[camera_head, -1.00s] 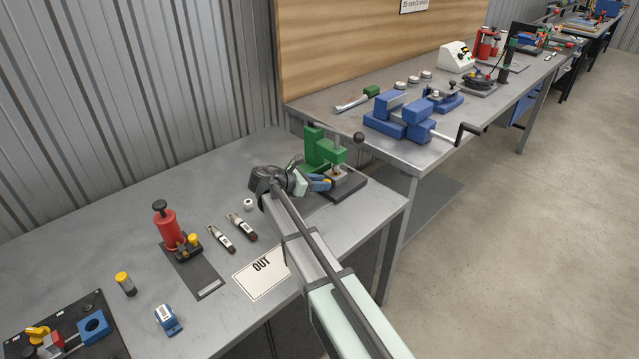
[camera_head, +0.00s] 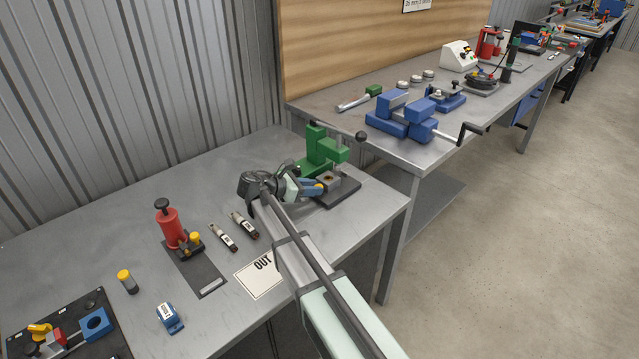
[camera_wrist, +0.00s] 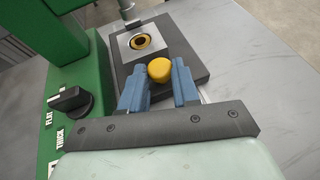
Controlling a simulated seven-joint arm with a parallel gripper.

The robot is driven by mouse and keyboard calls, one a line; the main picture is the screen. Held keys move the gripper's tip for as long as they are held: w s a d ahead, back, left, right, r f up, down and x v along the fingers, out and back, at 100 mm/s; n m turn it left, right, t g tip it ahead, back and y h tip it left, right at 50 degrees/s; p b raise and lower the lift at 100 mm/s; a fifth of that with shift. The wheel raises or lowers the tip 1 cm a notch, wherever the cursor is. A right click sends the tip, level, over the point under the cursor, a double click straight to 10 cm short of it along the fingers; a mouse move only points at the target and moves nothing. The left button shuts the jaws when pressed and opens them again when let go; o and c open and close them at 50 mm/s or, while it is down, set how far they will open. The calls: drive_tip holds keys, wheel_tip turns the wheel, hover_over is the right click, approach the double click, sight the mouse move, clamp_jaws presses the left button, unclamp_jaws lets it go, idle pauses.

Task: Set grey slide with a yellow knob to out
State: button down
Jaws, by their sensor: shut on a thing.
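The grey slide (camera_wrist: 125,46) is a light block with a brass-ringed hole, on a dark base plate (camera_wrist: 190,50) in front of the green press (camera_wrist: 75,90). Its yellow knob (camera_wrist: 159,70) sits between the blue fingertips of my gripper (camera_wrist: 160,80) in the wrist view. My gripper is shut on the knob. In the head view my gripper (camera_head: 316,189) reaches the slide from the left, and the green press (camera_head: 326,150) stands behind it. The fingers partly hide the slide there. A card reading OUT (camera_head: 258,278) lies on the bench, partly behind my arm.
The press has a black dial (camera_wrist: 70,102) marked FLAT and THICK. A red plunger tool (camera_head: 170,228), two small labelled tools (camera_head: 223,238), a yellow-capped cylinder (camera_head: 127,281) and a blue counter (camera_head: 169,318) stand left on the bench (camera_head: 90,220). The bench's front edge is close.

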drive_tip(key=s+a, duration=0.9)
drive_tip(key=shift+s+a, duration=0.15)
drive_tip(key=shift+s, duration=0.1)
drive_tip(key=c, duration=1.2)
unclamp_jaws()
drive_tip(key=shift+a, duration=0.1)
drive_tip(key=o, duration=0.4)
drive_tip(key=v, duration=1.3)
drive_tip(key=shift+s+a+r, duration=0.15)
drive_tip(key=shift+a+r, duration=0.05)
drive_tip(key=shift+r, duration=0.05)
